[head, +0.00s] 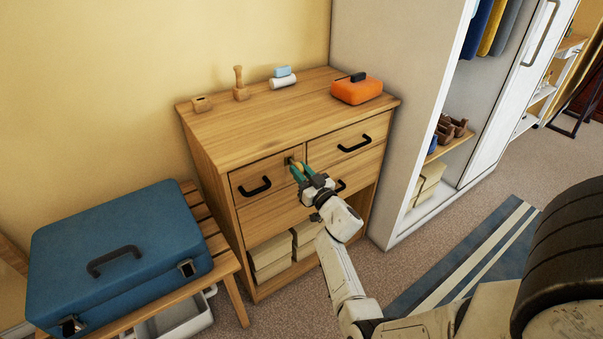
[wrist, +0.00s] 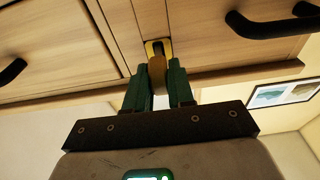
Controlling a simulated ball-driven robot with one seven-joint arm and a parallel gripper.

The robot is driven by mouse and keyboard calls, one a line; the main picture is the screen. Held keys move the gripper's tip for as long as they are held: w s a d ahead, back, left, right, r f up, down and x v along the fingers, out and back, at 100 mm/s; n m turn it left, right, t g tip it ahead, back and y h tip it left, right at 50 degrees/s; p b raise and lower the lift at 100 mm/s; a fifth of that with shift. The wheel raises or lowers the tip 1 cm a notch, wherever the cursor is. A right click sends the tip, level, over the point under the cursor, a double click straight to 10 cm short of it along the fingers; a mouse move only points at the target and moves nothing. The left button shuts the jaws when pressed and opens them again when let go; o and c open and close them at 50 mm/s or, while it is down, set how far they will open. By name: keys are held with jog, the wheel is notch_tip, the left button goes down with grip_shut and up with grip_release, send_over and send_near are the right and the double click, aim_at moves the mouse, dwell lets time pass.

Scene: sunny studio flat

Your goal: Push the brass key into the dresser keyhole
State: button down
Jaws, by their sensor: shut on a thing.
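The brass key (wrist: 157,73) is between the green fingers of my gripper (wrist: 160,85) in the wrist view, its broad end showing. The gripper is shut on the key, at the front of the wooden dresser (head: 265,125). The dresser keyhole has a brass-coloured plate (wrist: 150,48) with a dark middle, directly beyond the key. The key's tip is hidden, so I cannot tell how far it is in the keyhole.
Black drawer handles (head: 254,187) stick out on both sides of the gripper. An orange case (head: 356,91) and small wooden items stand on the dresser top. A blue suitcase (head: 120,240) lies on a slatted bench at the left. A white wardrobe (head: 385,130) stands close on the right.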

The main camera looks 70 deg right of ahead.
jog(key=shift+f+x, duration=0.2)
jog(key=shift+x, duration=1.2)
dwell(2.9)
jog(key=shift+c, duration=2.1)
grip_release()
jog(key=shift+s, duration=0.1)
jog(key=p+v, duration=0.2)
jog(key=v, duration=0.4)
jog(key=shift+s+a, duration=0.25)
jog(key=shift+s, duration=0.05)
